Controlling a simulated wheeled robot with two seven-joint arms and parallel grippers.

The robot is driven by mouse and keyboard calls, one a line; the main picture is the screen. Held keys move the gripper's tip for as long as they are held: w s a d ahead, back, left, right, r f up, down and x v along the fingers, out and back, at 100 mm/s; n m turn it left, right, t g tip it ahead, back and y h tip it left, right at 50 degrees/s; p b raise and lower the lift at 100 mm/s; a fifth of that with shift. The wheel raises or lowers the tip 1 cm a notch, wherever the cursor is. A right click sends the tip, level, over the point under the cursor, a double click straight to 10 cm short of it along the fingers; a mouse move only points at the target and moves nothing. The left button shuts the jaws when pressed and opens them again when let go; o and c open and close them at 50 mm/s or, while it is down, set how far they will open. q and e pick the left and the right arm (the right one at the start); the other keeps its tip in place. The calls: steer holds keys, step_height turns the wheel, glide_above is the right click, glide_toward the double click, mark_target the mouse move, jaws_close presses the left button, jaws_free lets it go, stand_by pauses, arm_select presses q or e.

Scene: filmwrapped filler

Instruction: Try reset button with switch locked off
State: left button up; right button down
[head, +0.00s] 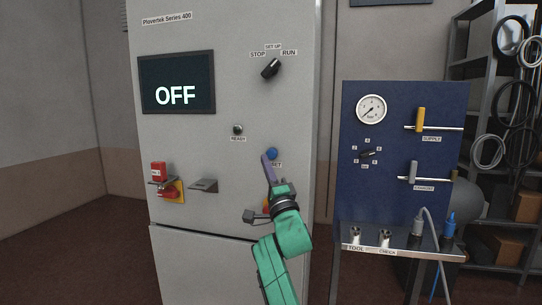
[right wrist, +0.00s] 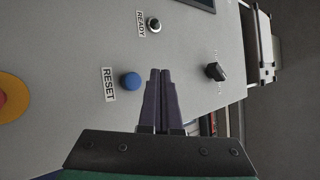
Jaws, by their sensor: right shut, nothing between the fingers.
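The blue reset button (head: 272,153) is on the grey cabinet front (head: 215,130); it also shows in the right wrist view (right wrist: 130,81), beside its RESET label. My right gripper (head: 267,157) is shut and empty, its fingertips close to the button in the head view. In the right wrist view its fingertips (right wrist: 160,73) appear to the right of the button; I cannot tell whether they touch it. A red padlock (head: 158,171) is at the red and yellow switch (head: 172,190) on the lower left. The screen (head: 177,82) reads OFF. My left gripper is not in view.
A black selector knob (head: 271,68) and the dark READY lamp (head: 238,130) are above the button. A metal bracket (head: 204,185) juts out at the lower left. A blue gauge panel (head: 385,150) over a metal shelf (head: 400,249) stands to the right.

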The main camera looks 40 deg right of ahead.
mark_target(270, 151)
steer(key=shift+w+d, duration=0.7)
steer(key=shift+d, duration=0.35)
steer(key=shift+w+d, duration=0.65)
steer(key=shift+d, duration=0.35)
stand_by(0.4)
steer(key=shift+w+d+p, duration=0.25)
steer(key=shift+d+p, duration=0.05)
steer(key=shift+d, duration=0.05)
steer(key=shift+w+d, duration=0.45)
steer(key=shift+d, duration=0.2)
stand_by(1.0)
steer(key=shift+s+a, duration=0.7)
steer(key=shift+a, duration=0.25)
